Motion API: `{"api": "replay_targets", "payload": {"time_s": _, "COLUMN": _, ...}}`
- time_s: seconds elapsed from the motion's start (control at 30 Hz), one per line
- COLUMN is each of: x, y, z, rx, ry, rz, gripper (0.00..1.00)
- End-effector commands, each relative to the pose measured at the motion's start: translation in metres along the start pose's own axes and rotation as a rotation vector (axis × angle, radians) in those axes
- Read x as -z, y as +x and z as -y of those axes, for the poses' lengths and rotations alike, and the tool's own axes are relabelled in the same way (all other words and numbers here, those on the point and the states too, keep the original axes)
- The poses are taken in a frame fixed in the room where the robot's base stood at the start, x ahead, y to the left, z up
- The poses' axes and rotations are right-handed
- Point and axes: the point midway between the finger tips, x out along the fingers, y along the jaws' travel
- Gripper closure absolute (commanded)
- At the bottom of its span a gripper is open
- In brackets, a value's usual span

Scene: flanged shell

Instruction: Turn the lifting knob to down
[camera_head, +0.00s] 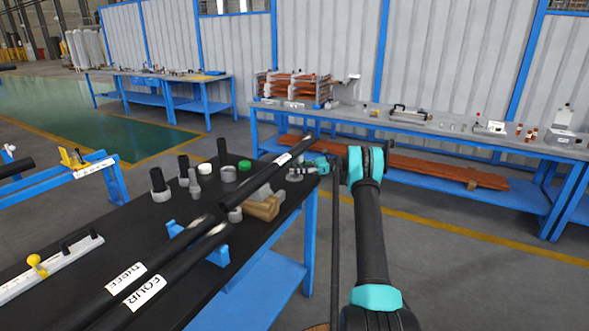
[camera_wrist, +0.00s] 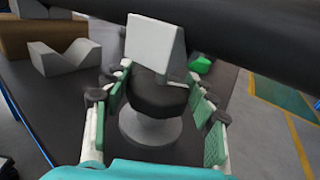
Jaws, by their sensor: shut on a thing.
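The lifting knob (camera_wrist: 160,98) is a dark round knob on a pale grey flared base (camera_wrist: 150,128), in the middle of the wrist view. My gripper (camera_wrist: 158,100) is shut on it, with one green-padded finger pair on each side. A grey V-shaped support (camera_wrist: 157,43) rises just beyond the knob, under a thick dark pipe (camera_wrist: 220,30) across the top. In the head view my gripper (camera_head: 312,166) is at the right edge of the black table, and the knob is mostly hidden. The knob's setting cannot be read.
The dark table (camera_head: 120,218) carries long black pipes with white labels (camera_head: 144,292), a tan block (camera_head: 262,208), a green ring (camera_head: 244,164) and several grey and black fittings. Another V-shaped block (camera_wrist: 70,56) lies left of the knob.

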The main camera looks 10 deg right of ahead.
Motion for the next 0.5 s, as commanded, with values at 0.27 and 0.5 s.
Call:
{"api": "replay_targets", "payload": {"time_s": 0.27, "x": 0.0004, "y": 0.0000, "z": 0.0004, "rx": -0.122, "ry": 0.000, "rz": 0.000, "gripper": 0.73}}
{"api": "replay_targets", "payload": {"time_s": 0.5, "x": 0.0004, "y": -0.0001, "z": 0.0000, "rx": -0.162, "ry": 0.000, "rz": 0.000, "gripper": 0.73}}
